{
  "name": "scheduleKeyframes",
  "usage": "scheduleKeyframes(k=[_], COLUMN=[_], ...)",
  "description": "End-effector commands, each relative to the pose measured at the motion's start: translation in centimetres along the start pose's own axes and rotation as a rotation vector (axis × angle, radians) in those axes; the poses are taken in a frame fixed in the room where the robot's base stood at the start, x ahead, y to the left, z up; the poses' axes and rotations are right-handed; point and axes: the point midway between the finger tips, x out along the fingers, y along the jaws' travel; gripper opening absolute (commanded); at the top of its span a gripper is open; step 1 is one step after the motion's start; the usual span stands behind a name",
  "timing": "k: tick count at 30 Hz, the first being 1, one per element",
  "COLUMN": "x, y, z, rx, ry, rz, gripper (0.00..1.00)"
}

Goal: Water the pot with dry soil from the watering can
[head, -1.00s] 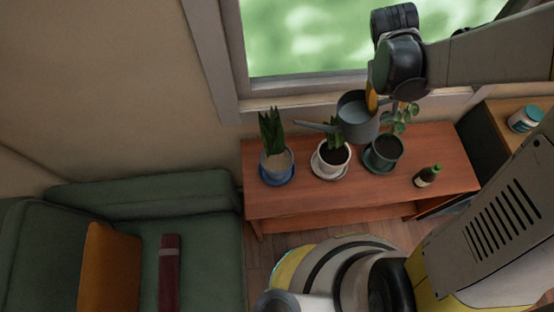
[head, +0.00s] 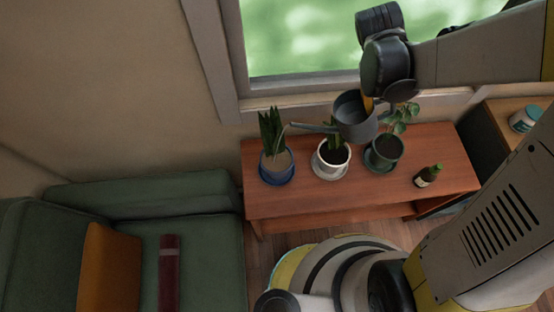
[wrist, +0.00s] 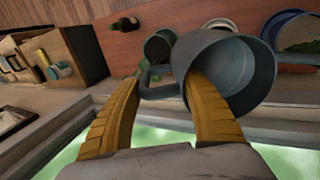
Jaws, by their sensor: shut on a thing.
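The grey-blue watering can (head: 355,120) is in the air above the wooden table, over the back of the middle and right pots. My gripper (head: 368,103) is shut on its handle; in the wrist view the yellow fingers (wrist: 163,90) close around the handle beside the can body (wrist: 240,75). The spout points left, its tip close to the plant in the blue pot (head: 276,167). That pot has pale, dry-looking soil. The white pot (head: 331,161) and dark green pot (head: 383,153) have dark soil. No water stream shows.
The wooden table (head: 300,205) stands under the window. A small green bottle (head: 428,176) is at its right. A side cabinet with a jar (head: 525,118) is further right. A green sofa (head: 150,195) is at the left.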

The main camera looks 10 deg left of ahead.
Motion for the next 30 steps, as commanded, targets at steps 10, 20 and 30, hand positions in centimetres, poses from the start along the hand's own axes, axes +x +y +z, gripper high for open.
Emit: scheduleKeyframes(k=[10, 20, 30], x=[-0.16, -0.26, -0.33], y=[-0.18, -0.29, -0.42], z=[0.00, 0.00, -0.01], rx=[0.000, 0.000, 0.000], ry=[0.000, 0.001, 0.001], rz=[0.015, 0.024, 0.032], gripper=[0.09, 0.09, 0.09])
